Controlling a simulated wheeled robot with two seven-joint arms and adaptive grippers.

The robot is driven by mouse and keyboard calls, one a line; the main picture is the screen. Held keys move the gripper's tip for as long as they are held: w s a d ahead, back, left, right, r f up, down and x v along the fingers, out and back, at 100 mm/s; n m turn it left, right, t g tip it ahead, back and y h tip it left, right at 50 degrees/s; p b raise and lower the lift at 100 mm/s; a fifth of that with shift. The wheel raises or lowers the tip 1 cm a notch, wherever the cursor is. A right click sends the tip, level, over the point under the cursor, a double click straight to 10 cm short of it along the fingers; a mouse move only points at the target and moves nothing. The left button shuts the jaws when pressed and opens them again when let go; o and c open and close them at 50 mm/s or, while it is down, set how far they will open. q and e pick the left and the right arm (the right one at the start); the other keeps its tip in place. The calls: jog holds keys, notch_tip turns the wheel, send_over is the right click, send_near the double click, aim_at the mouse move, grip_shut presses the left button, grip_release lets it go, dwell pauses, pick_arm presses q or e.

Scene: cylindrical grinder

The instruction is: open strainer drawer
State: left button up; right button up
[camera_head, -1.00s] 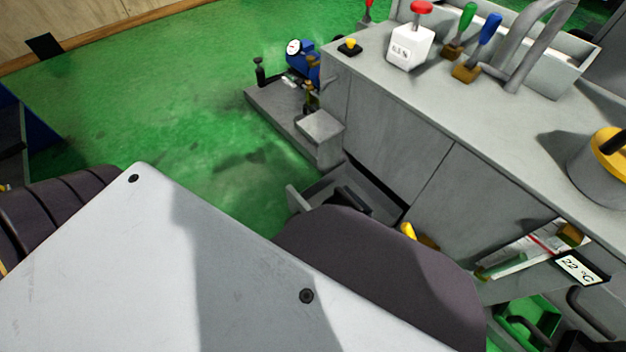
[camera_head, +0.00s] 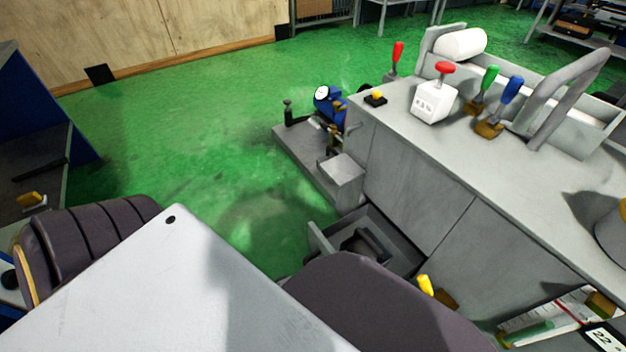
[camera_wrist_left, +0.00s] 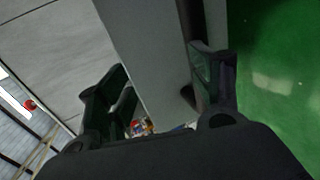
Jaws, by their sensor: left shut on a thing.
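The strainer drawer (camera_head: 318,242) stands partly pulled out low on the grey machine cabinet (camera_head: 412,190) in the head view. A dark curved part (camera_head: 366,243) shows inside it; I cannot tell whether it is a strainer handle or part of my gripper. My right gripper is not in view.
The cabinet top carries a white box with a red knob (camera_head: 434,101), green (camera_head: 488,80) and blue (camera_head: 512,90) handles, and a grey trough (camera_head: 572,130). Green floor (camera_head: 190,150) is clear at left.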

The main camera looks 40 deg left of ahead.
pick_arm(q)
jog(key=shift+s+a+f, duration=0.15)
jog(key=shift+s+a, duration=0.05)
jog(key=shift+s, duration=0.55)
jog(key=shift+c, duration=0.3)
jog(key=f+p+v, duration=0.1)
jog(key=p+v, duration=0.3)
jog(key=v, duration=0.8)
jog(key=shift+s+f, duration=0.25)
jog(key=shift+s, duration=0.25)
dwell(0.6)
jog(key=shift+a, duration=0.1)
jog(key=shift+p, duration=0.4)
dwell(0.5)
